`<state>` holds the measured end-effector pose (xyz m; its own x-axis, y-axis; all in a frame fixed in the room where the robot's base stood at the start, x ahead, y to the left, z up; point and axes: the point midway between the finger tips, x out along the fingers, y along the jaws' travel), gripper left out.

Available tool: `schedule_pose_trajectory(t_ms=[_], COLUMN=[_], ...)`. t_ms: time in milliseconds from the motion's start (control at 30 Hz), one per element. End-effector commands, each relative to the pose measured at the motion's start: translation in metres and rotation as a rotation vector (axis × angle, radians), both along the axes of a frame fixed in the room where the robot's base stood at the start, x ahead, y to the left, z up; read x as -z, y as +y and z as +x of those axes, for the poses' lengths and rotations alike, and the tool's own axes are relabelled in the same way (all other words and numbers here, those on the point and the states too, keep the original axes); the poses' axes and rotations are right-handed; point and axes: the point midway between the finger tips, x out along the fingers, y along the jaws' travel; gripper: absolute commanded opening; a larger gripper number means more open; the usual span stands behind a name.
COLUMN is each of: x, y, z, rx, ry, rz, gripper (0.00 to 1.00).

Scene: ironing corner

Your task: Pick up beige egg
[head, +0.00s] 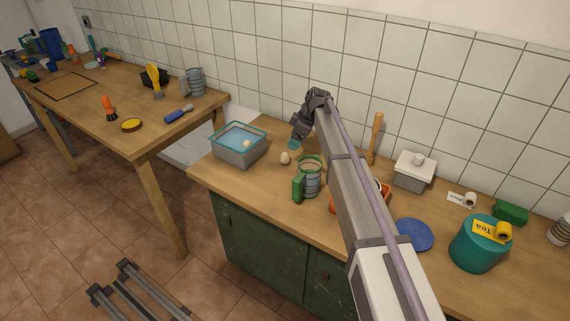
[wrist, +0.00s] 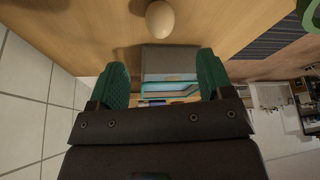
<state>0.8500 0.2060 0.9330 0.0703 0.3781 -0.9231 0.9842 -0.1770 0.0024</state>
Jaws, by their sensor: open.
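A beige egg (head: 285,158) lies on the wooden counter, just right of a grey, blue-rimmed box. It also shows whole at the top of the wrist view (wrist: 160,19), beyond the fingertips and not between them. My gripper (head: 294,145) is near the egg, slightly up and right of it in the head view, and apart from it. In the wrist view its two green fingers (wrist: 162,62) are spread wide with nothing held.
The box (head: 240,157) stands at the counter's left end, close to the egg; it also shows between my fingers in the wrist view (wrist: 168,65). The tiled wall (head: 260,70) is behind.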

Motion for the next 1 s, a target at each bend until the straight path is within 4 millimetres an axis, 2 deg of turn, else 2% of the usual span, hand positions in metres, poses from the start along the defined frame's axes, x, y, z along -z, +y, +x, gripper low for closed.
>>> schedule_pose_trajectory(t_ms=[267, 500, 733, 800, 1000], x=[0.049, 0.056, 0.1, 0.104, 0.099], y=[0.015, 0.021, 0.033, 0.036, 0.037], z=[0.003, 0.003, 0.007, 0.008, 0.007], rx=[0.002, 0.004, 0.004, 0.004, 0.005], ry=[0.002, 0.003, 0.003, 0.003, 0.004], rz=[-0.001, -0.001, -0.001, -0.001, -0.001], gripper=[0.74, 0.74, 0.74, 0.74, 0.74])
